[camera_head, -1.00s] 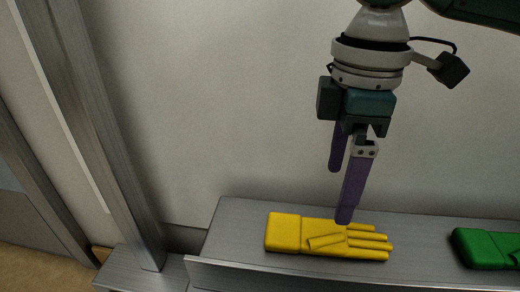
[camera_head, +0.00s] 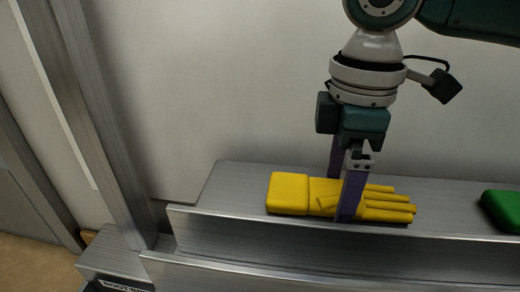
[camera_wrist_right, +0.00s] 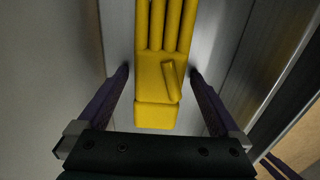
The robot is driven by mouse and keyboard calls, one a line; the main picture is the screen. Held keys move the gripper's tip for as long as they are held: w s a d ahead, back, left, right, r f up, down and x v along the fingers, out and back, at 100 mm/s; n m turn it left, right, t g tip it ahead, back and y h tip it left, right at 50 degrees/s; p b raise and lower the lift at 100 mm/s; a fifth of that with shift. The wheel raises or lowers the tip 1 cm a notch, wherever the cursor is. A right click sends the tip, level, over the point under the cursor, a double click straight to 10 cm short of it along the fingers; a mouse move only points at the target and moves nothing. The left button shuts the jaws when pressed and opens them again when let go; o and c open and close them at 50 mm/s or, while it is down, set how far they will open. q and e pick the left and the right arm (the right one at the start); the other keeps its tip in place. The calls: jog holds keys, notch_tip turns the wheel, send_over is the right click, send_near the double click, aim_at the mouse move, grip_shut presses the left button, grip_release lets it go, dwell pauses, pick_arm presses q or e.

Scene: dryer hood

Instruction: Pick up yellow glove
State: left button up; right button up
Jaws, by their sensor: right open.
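The yellow glove (camera_head: 290,194) lies on a grey metal shelf (camera_head: 232,182), its cuff to the left and its fingers to the right in the head view. My right gripper (camera_head: 342,198) points down over the glove's palm, one finger in front of it and one behind. In the right wrist view the glove (camera_wrist_right: 155,70) lies between the two open purple fingers (camera_wrist_right: 159,72), with a gap on each side. The near finger hides part of the palm in the head view. My left gripper is not in the head view.
A green glove (camera_head: 505,208) lies farther right on the shelf, cut off by the picture edge. The shelf has a raised front lip (camera_head: 300,228). A metal post (camera_head: 100,130) stands at the left, and a pale wall (camera_head: 220,80) is behind.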

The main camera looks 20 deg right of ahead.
jog(key=shift+r, duration=0.1)
jog(key=c, duration=1.2)
